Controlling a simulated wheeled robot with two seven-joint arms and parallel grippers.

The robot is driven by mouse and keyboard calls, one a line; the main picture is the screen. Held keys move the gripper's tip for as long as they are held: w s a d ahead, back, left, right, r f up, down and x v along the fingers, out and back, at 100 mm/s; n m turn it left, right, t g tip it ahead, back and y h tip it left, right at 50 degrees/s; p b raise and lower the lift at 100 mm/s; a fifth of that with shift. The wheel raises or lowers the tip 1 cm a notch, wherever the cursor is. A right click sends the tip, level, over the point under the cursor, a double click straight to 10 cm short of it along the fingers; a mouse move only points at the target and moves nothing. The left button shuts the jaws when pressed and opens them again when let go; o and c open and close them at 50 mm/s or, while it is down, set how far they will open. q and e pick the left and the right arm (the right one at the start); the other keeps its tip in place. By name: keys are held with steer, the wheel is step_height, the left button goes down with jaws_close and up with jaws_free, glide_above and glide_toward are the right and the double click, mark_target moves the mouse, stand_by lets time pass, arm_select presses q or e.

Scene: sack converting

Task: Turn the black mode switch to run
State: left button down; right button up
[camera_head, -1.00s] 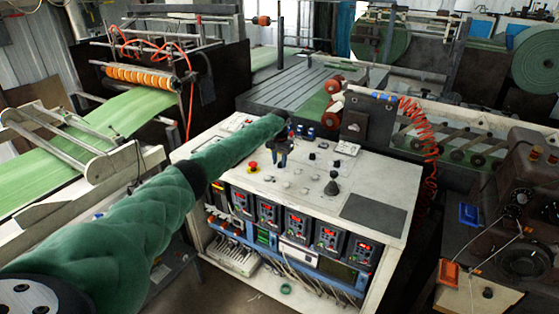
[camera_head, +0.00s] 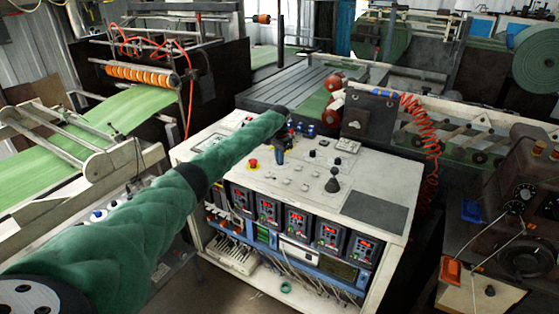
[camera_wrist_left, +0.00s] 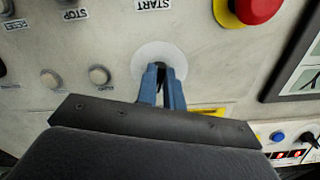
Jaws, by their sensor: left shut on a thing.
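The black mode switch (camera_wrist_left: 161,66) shows in the left wrist view as a small dark knob on a round white plate (camera_wrist_left: 150,54). Most of it is hidden between the fingers. My left gripper (camera_wrist_left: 162,76) is shut on it, with one blue finger on each side. The switch itself cannot be made out there. My right gripper is in neither view.
A red emergency button (camera_wrist_left: 257,8) on a yellow base sits close to the gripper. Small grey buttons (camera_wrist_left: 99,75) with START, STOP and RESET labels are nearby. A black joystick (camera_head: 332,183) and a dark pad (camera_head: 374,210) are farther right on the console.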

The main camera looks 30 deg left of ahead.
arm_select(q)
steer(key=m+b, duration=0.1)
steer(key=m, duration=0.2)
steer(key=shift+w+a+m, duration=0.1)
steer(key=shift+m, duration=0.3)
steer(key=shift+m+b, duration=0.45)
steer(key=shift+m, duration=0.15)
steer(key=shift+r+m, duration=0.1)
steer(key=shift+m, duration=0.2)
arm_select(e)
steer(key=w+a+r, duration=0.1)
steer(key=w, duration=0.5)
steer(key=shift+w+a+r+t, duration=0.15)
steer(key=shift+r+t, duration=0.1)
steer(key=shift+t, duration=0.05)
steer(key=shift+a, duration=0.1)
arm_select(q)
steer(key=c, duration=1.5)
jaws_free()
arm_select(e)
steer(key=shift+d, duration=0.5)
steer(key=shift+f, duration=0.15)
